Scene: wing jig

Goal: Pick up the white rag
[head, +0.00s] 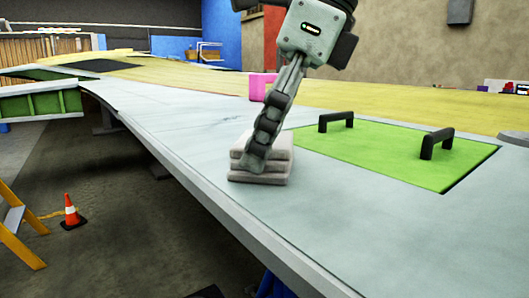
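The white rag (278,154) is a folded, pale grey-white stack of layers lying flat on the wing's grey surface. One gripper (253,163) reaches down to it from the top of the head view, leaning in from the upper right, so I take it as my right. Its dark fingers overlap the rag's left part and hide some of it. The fingers are seen side-on, one behind the other, so I cannot tell whether they are open or shut on the rag. The rag rests on the surface. My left gripper is not in view.
A green panel (385,158) with two black handles (336,121) lies right of the rag. A pink block (261,86) stands behind. The wing's edge (225,213) drops to the floor at left, where an orange cone (71,212) and yellow ladder (14,225) stand. Surface in front is clear.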

